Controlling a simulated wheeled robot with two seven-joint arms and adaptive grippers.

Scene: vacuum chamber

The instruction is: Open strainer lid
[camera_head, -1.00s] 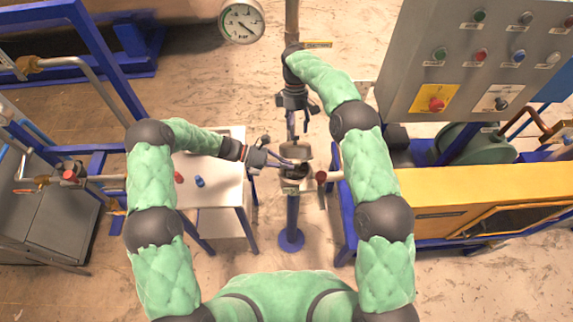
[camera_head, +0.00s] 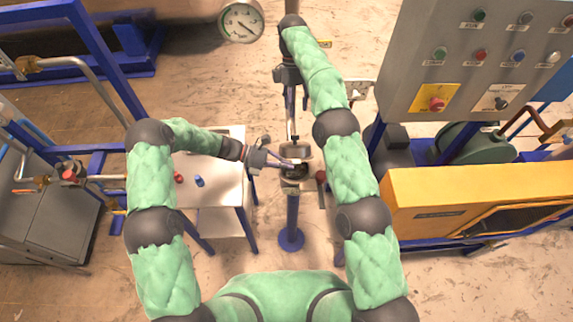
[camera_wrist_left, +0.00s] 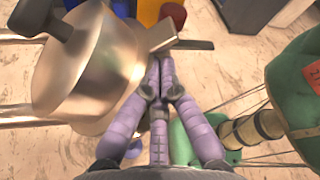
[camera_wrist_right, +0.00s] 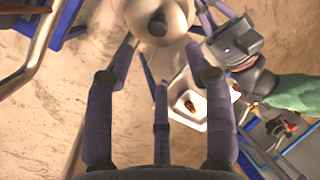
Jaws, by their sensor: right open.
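The metal strainer (camera_head: 297,172) stands on a blue post in the middle of the head view. Its round lid (camera_wrist_right: 172,36) with a dark knob is at the top of the right wrist view. The left wrist view shows the metal body and disc (camera_wrist_left: 100,75) at left, with a dark handle. My left gripper (camera_head: 294,163) reaches the strainer from the left; its fingers are together against a metal tab, and whether they grip it is unclear. My right gripper (camera_head: 292,135) is open above the strainer, its fingertips apart near the lid. How far the lid is raised is unclear.
A pale table (camera_head: 210,165) with small red and blue items stands left of the post. A red knob (camera_head: 321,176) is just right of the strainer. A yellow cabinet (camera_head: 440,200) and a grey control panel (camera_head: 440,50) stand at right. A gauge (camera_head: 241,22) hangs at the top.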

